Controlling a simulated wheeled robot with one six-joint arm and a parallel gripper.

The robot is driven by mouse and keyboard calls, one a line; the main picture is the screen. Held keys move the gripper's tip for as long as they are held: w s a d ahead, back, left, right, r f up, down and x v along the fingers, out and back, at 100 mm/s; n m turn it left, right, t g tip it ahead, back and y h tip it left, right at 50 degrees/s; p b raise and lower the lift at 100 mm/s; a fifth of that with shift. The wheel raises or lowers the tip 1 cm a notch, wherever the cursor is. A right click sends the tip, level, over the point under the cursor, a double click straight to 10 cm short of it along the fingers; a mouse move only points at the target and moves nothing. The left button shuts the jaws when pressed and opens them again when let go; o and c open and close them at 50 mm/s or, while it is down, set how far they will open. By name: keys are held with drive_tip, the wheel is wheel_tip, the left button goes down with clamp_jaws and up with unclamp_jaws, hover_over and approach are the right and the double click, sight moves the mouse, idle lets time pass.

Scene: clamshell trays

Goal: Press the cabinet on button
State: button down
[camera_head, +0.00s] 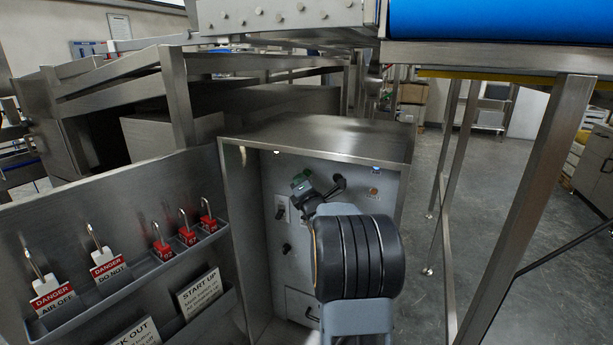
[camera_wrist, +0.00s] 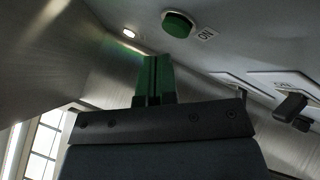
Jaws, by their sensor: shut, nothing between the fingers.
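The open steel cabinet (camera_head: 320,138) has a grey control panel inside, partly hidden behind my arm. In the wrist view, the round green button (camera_wrist: 178,24) sits on the panel with an ON label (camera_wrist: 207,34) beside it. My gripper (camera_wrist: 157,62) shows green fingers, shut and empty. Its tips appear just below and left of the button in that view, apart from it in the picture; the depth gap is hard to judge. In the head view, my gripper (camera_head: 300,180) reaches into the cabinet near the panel's upper part, and I cannot make out the button separately from the green fingertips.
Black switches (camera_head: 286,247) sit lower on the panel; another switch (camera_wrist: 290,107) shows right in the wrist view. A small lit lamp (camera_wrist: 128,33) is left of the button. The lockout board with red padlocks (camera_head: 187,236) stands left. A steel table leg (camera_head: 540,170) rises right.

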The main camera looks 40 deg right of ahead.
drive_tip(key=a+b, duration=0.1)
drive_tip(key=s+a+b, duration=0.2)
drive_tip(key=a, duration=0.1)
drive_tip(key=shift+s+a, duration=0.1)
idle(1.0)
